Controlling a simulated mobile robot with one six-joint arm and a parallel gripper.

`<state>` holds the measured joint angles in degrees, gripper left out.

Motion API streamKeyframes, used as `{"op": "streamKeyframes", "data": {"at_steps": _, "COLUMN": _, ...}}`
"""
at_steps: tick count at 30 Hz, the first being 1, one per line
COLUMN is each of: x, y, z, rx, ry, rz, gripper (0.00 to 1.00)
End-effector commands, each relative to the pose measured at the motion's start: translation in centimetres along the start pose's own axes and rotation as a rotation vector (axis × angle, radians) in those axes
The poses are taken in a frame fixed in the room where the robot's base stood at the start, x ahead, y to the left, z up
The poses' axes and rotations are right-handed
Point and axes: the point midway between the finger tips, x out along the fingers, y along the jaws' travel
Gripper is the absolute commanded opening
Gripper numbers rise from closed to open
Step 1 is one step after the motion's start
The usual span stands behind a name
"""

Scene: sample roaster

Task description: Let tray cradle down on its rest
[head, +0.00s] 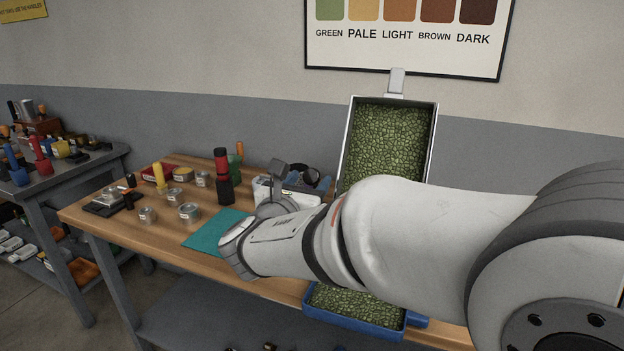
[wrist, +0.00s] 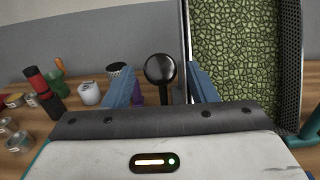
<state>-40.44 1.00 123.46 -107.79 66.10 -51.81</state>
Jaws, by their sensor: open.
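The tray cradle (head: 435,135) is a metal-walled frame standing steeply raised at the back of the bench, filled with green beans (head: 385,145). In the wrist view the cradle (wrist: 291,60) stands just right of my fingers. My gripper (wrist: 162,78) is open, its two blue fingers on either side of a black ball knob (wrist: 160,69). I cannot tell whether either finger touches the knob. My forearm hides the cradle's lower part and its rest in the head view.
A blue tray (head: 340,318) with green beans sits low at the bench front, under my arm. A teal mat (head: 205,238), several tins and a red-and-black cylinder (head: 222,175) are on the bench to the left. A side table (head: 50,185) stands at far left.

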Motion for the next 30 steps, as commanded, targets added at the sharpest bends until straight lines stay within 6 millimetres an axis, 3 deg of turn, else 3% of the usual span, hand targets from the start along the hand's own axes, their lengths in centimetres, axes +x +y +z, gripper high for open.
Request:
{"op": "streamKeyframes", "data": {"at_steps": 6, "x": 2.3, "y": -0.1, "z": 0.0, "rx": 0.000, "ry": 0.000, "rz": -0.002, "gripper": 0.52}}
{"op": "streamKeyframes", "data": {"at_steps": 16, "x": 2.6, "y": 0.0, "z": 0.0, "rx": 0.001, "ry": 0.001, "rz": 0.001, "gripper": 0.51}}
{"op": "streamKeyframes", "data": {"at_steps": 30, "x": 2.6, "y": 0.1, "z": 0.0, "rx": 0.001, "ry": 0.001, "rz": 0.001, "gripper": 0.13}}
